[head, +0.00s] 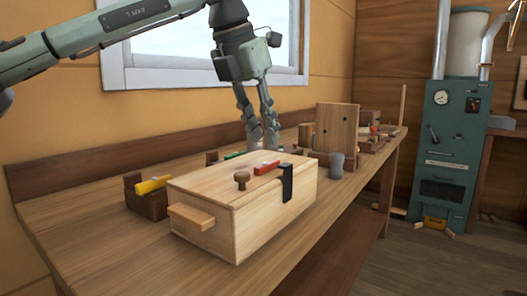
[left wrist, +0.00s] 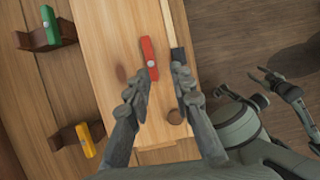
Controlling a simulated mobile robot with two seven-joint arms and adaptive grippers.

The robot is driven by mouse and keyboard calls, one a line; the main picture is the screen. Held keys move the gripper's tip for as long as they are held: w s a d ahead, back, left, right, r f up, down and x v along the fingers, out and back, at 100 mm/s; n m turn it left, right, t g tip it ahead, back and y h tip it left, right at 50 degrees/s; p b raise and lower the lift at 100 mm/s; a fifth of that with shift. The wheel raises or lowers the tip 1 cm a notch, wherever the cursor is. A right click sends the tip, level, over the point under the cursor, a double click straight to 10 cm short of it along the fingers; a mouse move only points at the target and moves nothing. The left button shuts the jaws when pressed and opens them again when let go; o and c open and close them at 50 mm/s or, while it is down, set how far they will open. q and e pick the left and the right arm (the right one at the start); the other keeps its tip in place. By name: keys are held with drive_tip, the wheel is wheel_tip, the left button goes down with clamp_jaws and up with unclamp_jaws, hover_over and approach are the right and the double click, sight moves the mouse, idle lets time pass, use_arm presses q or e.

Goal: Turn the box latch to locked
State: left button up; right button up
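The pale wooden box (head: 205,230) stands on the bench, lid down. A red latch bar (head: 267,168) with a pale pivot dot lies on the lid beside a black strap (head: 287,186) that bends over the front edge. My left gripper (head: 263,146) is open and empty above the lid. In the left wrist view its fingers (left wrist: 158,84) spread near the latch's lower end, not visibly touching it. My right gripper (left wrist: 262,84) is off to the right, its opening unclear.
A round knob (head: 242,178) stands on the lid. A yellow piece (head: 153,185) and a green piece (head: 233,155) sit in dark holders behind the box. A grey cylinder (head: 336,165) and an upright wooden board (head: 337,127) stand farther along the bench. The front bench strip is clear.

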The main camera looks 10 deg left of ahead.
sight(266, 164)
use_arm(q)
drive_tip(key=shift+w+a+y, duration=0.25)
drive_tip(key=shift+a+y, duration=0.05)
drive_tip(key=shift+a, duration=0.45)
drive_tip(key=x, duration=0.6)
drive_tip(key=shift+w+d+f, duration=0.1)
drive_tip(key=shift+d+f, duration=0.1)
drive_tip(key=shift+f, duration=0.1)
clamp_jaws()
